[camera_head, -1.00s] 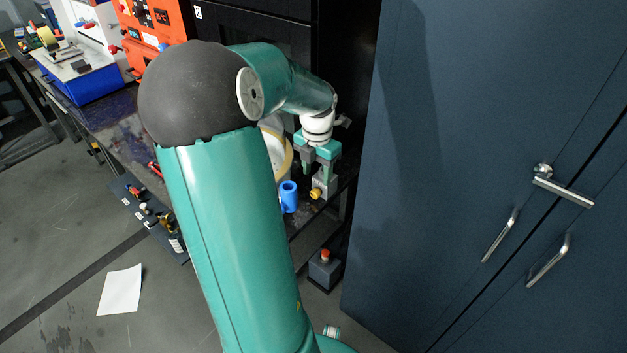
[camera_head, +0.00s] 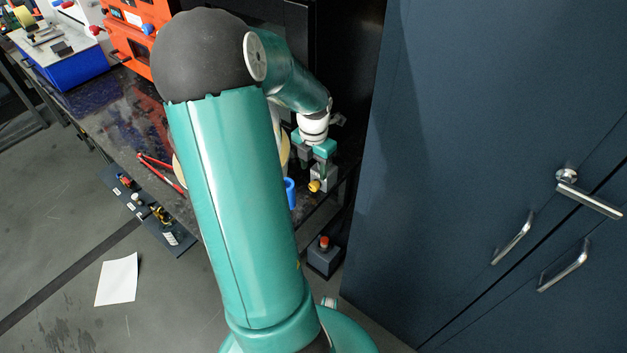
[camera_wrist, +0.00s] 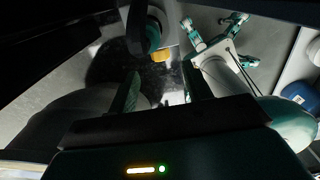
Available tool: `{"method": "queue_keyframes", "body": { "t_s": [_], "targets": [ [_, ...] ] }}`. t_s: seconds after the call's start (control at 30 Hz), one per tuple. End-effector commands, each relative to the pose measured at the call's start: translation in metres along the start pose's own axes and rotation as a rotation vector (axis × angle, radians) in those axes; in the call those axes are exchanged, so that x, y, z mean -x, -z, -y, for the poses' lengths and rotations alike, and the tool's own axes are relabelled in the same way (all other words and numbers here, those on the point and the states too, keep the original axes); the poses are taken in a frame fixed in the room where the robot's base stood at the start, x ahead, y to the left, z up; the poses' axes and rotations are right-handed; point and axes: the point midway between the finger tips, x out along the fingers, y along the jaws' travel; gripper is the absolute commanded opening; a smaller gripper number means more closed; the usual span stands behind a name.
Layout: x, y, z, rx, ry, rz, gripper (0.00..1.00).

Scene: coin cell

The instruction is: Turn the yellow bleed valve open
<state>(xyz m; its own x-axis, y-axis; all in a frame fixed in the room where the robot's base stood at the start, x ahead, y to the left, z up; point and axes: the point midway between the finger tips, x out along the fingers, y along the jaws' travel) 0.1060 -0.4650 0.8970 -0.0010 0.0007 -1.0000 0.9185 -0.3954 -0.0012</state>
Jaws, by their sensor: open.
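The yellow bleed valve (camera_head: 314,186) is a small knob on the front of a grey block (camera_head: 325,178) near the bench's front edge, in the head view. My gripper (camera_head: 317,160) points down at the block, with its fingers close above and behind the knob. In the wrist view the yellow knob (camera_wrist: 161,55) lies beyond the fingertips, between their lines. My gripper (camera_wrist: 163,88) is open there, its two fingers apart with nothing between them. Whether a finger touches the block cannot be told.
A blue cup-like object (camera_head: 290,192) stands left of the valve, partly behind my arm. A box with a red button (camera_head: 323,243) is below the bench edge. Dark blue cabinets (camera_head: 480,120) stand close on the right. Red-handled pliers (camera_head: 160,168) lie on the bench (camera_head: 110,120).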

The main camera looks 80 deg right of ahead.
Motion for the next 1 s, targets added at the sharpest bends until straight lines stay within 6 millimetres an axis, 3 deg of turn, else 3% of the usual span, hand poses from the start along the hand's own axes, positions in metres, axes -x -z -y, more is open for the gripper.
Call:
{"method": "queue_keyframes", "body": {
  "t_s": [0.1,0.3,0.5,0.73,0.93,1.0],
  "targets": [
    [-0.025,-0.001,0.001,-0.004,0.003,-0.003,0.50],
    [-0.057,-0.003,-0.001,-0.002,0.002,-0.002,0.50],
    [-0.068,-0.004,-0.003,-0.001,0.000,-0.001,0.50],
    [-0.069,-0.004,-0.003,-0.001,0.000,0.000,0.50],
    [-0.068,-0.004,-0.003,-0.001,0.000,0.000,0.10],
    [-0.068,-0.004,-0.003,-0.001,0.000,0.000,0.05]
  ]
}}
